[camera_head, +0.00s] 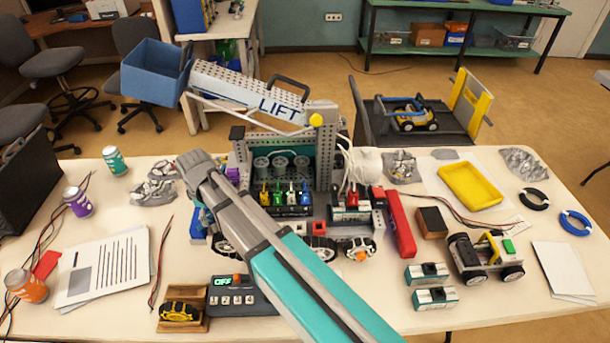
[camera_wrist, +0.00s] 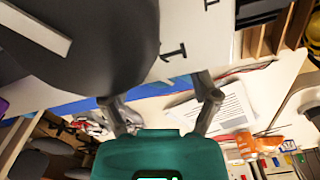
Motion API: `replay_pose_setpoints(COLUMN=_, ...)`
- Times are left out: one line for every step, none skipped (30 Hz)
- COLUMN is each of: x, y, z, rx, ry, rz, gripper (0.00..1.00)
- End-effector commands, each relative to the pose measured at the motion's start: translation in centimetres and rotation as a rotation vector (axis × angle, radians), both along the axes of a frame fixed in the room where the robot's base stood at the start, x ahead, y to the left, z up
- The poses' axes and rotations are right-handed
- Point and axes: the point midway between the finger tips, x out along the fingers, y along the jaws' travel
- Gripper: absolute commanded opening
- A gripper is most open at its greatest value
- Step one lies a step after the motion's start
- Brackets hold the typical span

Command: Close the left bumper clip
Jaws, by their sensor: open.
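The robot on the table is a grey perforated frame (camera_head: 327,150) with a LIFT arm (camera_head: 250,92) and a blue bin (camera_head: 157,72). A blue part (camera_head: 198,226) shows low at its left side. I cannot make out the left bumper clip for certain. My arm crosses the robot's front, and its wrist hides much of that left side. In the wrist view my gripper (camera_wrist: 161,96) is open, with its fingers spread and nothing held between them. A blue strip (camera_wrist: 152,103) shows behind the fingers. A dark wheel-like round (camera_wrist: 80,45) and a white panel marked 1 (camera_wrist: 205,35) are close by.
Foil (camera_head: 155,190), a printed sheet (camera_head: 103,268), an orange can (camera_head: 26,286) and a purple can (camera_head: 77,201) lie to the left. A number box (camera_head: 243,296) sits in front. A yellow tray (camera_head: 470,186) and a small wheeled car (camera_head: 486,256) are right.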

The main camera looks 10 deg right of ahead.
Motion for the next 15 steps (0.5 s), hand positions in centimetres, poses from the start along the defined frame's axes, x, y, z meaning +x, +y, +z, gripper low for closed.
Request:
replay_pose_setpoints(x=0.0, y=0.0, z=0.0, rx=0.000, ry=0.000, rz=0.031, gripper=0.79)
replay_pose_setpoints(x=0.0, y=0.0, z=0.0, rx=0.000, ry=0.000, rz=0.052, gripper=0.79)
replay_pose_setpoints(x=0.0, y=0.0, z=0.0, rx=0.000, ry=0.000, rz=0.078, gripper=0.79)
replay_pose_setpoints(x=0.0, y=0.0, z=0.0, rx=0.000, ry=0.000, rz=0.098, gripper=0.79)
replay_pose_setpoints(x=0.0, y=0.0, z=0.0, rx=0.000, ry=0.000, rz=0.119, gripper=0.79)
replay_pose_setpoints(x=0.0, y=0.0, z=0.0, rx=0.000, ry=0.000, rz=0.146, gripper=0.79)
replay_pose_setpoints(x=0.0, y=0.0, z=0.0, rx=0.000, ry=0.000, rz=0.166, gripper=0.79)
replay_pose_setpoints(x=0.0, y=0.0, z=0.0, rx=0.000, ry=0.000, rz=0.186, gripper=0.79)
replay_pose_setpoints(x=0.0, y=0.0, z=0.0, rx=0.000, ry=0.000, rz=0.214, gripper=0.79)
replay_pose_setpoints(x=0.0, y=0.0, z=0.0, rx=0.000, ry=0.000, rz=0.234, gripper=0.79)
replay_pose_setpoints(x=0.0, y=0.0, z=0.0, rx=0.000, ry=0.000, rz=0.253, gripper=0.79)
replay_pose_setpoints(x=0.0, y=0.0, z=0.0, rx=0.000, ry=0.000, rz=0.281, gripper=0.79)
replay_pose_setpoints(x=0.0, y=0.0, z=0.7, rx=0.000, ry=0.000, rz=0.279, gripper=0.79)
replay_pose_setpoints(x=0.0, y=0.0, z=1.1, rx=0.000, ry=0.000, rz=0.277, gripper=0.79)
replay_pose_setpoints(x=0.0, y=0.0, z=1.5, rx=0.001, ry=0.000, rz=0.276, gripper=0.79)
